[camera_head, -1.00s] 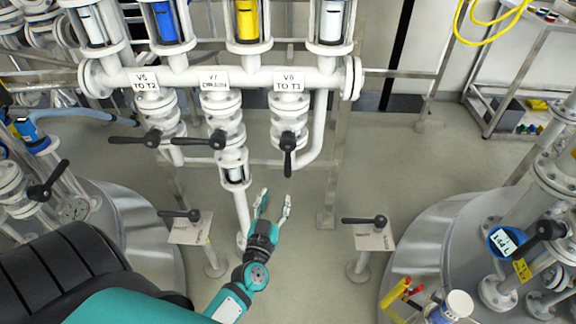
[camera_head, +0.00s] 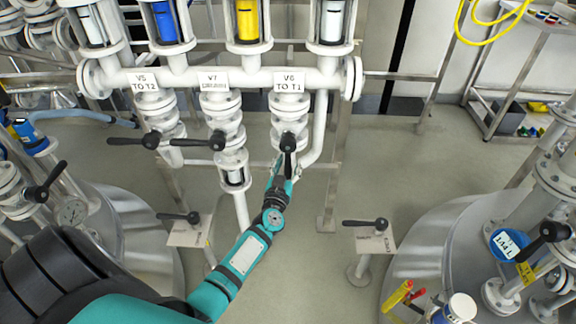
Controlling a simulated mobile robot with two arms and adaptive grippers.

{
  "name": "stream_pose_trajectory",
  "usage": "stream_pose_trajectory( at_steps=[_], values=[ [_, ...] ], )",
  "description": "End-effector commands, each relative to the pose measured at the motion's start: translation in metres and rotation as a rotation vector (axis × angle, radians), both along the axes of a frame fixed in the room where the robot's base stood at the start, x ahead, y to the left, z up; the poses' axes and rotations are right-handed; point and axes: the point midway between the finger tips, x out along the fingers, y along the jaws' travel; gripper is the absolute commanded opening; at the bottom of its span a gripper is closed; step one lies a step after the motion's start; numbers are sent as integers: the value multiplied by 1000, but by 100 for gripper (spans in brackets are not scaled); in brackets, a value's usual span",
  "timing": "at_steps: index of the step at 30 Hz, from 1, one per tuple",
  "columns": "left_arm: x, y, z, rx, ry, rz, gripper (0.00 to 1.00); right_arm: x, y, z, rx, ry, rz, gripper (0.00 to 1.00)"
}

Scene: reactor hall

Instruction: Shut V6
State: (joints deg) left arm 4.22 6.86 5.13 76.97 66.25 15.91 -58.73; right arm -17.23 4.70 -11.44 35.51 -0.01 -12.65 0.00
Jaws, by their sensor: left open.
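Valve V6 (camera_head: 289,117) is a white flanged valve under the label "V6 TO T1" (camera_head: 288,81) on the white header pipe. Its black lever (camera_head: 288,143) points down and toward me, in line with the pipe, unlike the levers of V5 and V7. My left gripper (camera_head: 284,163) is open at the lower end of this lever, reaching up from below. The fingers are small and partly hidden, so I cannot tell whether they touch the lever. My right gripper is not in view.
Two short pedestals with black levers, the left one (camera_head: 187,233) and the right one (camera_head: 374,240), flank my forearm. Tanks stand at both sides.

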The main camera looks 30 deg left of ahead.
Motion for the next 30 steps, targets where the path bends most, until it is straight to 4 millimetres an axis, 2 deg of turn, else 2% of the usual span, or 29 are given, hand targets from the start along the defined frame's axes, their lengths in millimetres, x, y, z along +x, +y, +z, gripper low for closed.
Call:
stream_pose_trajectory(
  at_steps=[4,12,15,30],
  values=[
    [0,0,0,0,0,0,45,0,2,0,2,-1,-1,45],
    [0,0,0,0,0,0,10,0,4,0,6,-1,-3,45],
    [0,0,0,0,0,0,0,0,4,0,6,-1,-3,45],
    [-2,-1,-2,-1,4,-1,0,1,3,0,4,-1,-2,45]
  ],
)
